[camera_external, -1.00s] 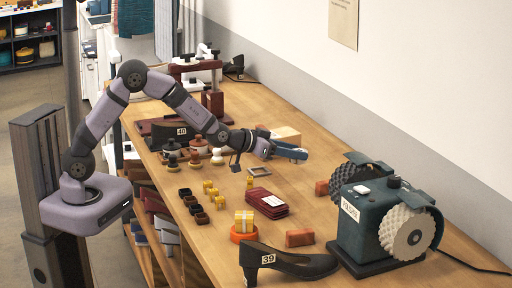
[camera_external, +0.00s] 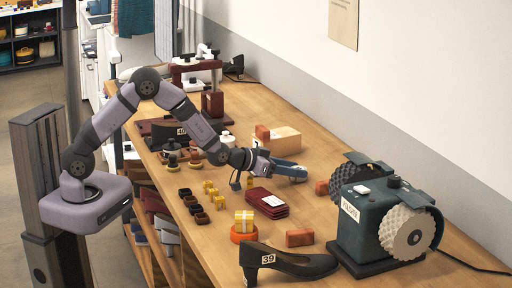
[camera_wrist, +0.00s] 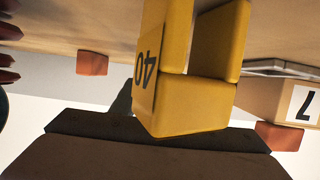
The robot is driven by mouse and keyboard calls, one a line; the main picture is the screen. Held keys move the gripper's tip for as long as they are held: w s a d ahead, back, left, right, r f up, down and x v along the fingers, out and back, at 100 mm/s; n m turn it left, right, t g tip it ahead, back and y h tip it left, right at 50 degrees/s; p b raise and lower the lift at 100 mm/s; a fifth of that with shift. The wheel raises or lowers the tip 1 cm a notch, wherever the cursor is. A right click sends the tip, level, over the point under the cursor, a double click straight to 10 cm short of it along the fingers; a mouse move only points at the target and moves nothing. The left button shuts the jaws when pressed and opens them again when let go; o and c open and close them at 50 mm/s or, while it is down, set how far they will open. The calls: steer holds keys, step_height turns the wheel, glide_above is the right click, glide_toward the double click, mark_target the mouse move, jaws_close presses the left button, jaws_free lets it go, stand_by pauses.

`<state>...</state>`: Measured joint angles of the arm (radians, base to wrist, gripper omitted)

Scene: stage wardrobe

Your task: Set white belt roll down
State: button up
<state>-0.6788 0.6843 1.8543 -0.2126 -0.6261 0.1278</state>
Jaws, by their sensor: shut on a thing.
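My gripper (camera_external: 285,171) is low over the middle of the bench, between the beige box (camera_external: 280,139) and the maroon stack (camera_external: 267,203). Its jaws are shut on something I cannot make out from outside. I cannot pick out a white belt roll for certain in either view. In the wrist view, which looks upside down, a large yellow piece (camera_wrist: 190,105) tagged 40 fills the middle. A broad dark shape (camera_wrist: 140,150) lies behind it at the bottom. I cannot tell whether the yellow piece touches the jaws.
Small yellow pieces (camera_external: 214,193) and dark open boxes (camera_external: 195,208) stand left of the maroon stack. A black shoe tagged 39 (camera_external: 290,264) lies at the front. A green machine (camera_external: 375,225) stands right. Orange bricks (camera_external: 300,238) lie nearby. Some bare wood shows between them.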

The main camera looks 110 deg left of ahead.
steer(key=shift+f, duration=0.15)
steer(key=o, duration=1.1)
steer(key=shift+r, duration=0.2)
steer(key=shift+b+v, duration=0.7)
steer(key=shift+v, duration=3.1)
steer(key=shift+w+d, duration=0.1)
